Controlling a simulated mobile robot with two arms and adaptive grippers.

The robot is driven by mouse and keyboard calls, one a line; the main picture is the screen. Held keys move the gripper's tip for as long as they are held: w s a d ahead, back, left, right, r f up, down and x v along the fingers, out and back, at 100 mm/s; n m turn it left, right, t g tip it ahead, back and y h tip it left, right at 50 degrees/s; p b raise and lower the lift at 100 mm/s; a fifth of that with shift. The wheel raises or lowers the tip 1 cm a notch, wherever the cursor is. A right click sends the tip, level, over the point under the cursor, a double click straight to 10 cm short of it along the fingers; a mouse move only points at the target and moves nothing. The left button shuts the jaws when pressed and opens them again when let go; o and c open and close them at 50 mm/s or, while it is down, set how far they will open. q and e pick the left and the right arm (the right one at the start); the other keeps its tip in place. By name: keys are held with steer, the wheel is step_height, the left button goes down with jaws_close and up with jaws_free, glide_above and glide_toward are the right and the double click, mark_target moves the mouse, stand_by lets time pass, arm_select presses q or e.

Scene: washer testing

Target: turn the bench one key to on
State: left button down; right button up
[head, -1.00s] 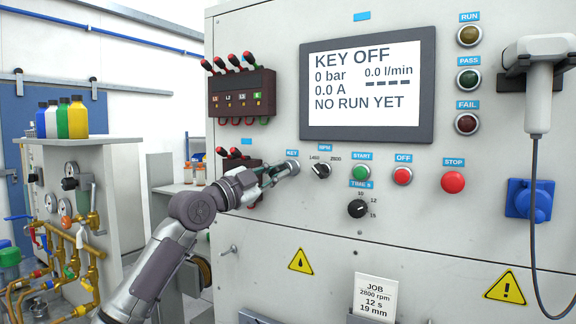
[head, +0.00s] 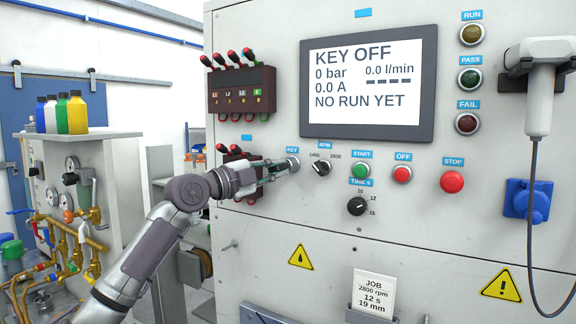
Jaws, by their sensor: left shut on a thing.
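The bench one key switch (head: 292,164) is on the panel front, under the blue KEY label (head: 292,150). My left gripper (head: 282,166) comes in from the left and is shut on the key, with its fingertips at the round switch. The fingertips cover part of the key, so its exact angle is hard to see. The screen (head: 366,88) reads KEY OFF, 0 bar, 0.0 A and NO RUN YET. My right gripper is not in view.
The RPM knob (head: 321,168), green START button (head: 362,172), red OFF button (head: 402,174) and STOP button (head: 452,182) sit right of the key. The TIME knob (head: 357,206) is lower. A terminal block with red plugs (head: 242,90) is above left.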

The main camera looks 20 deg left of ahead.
arm_select(q)
steer(key=shift+r+m+g+p, duration=0.2)
steer(key=shift+m+p, duration=0.25)
steer(key=shift+m, duration=0.1)
steer(key=shift+r+m+g+p, duration=0.15)
steer(key=shift+m+g+p, duration=0.05)
steer(key=shift+m+p, duration=0.3)
steer(key=shift+f+m+y, duration=0.1)
steer(key=shift+m+y, duration=0.2)
steer(key=shift+m, duration=0.15)
steer(key=shift+f, duration=0.15)
steer(key=c, duration=1.1)
jaws_free()
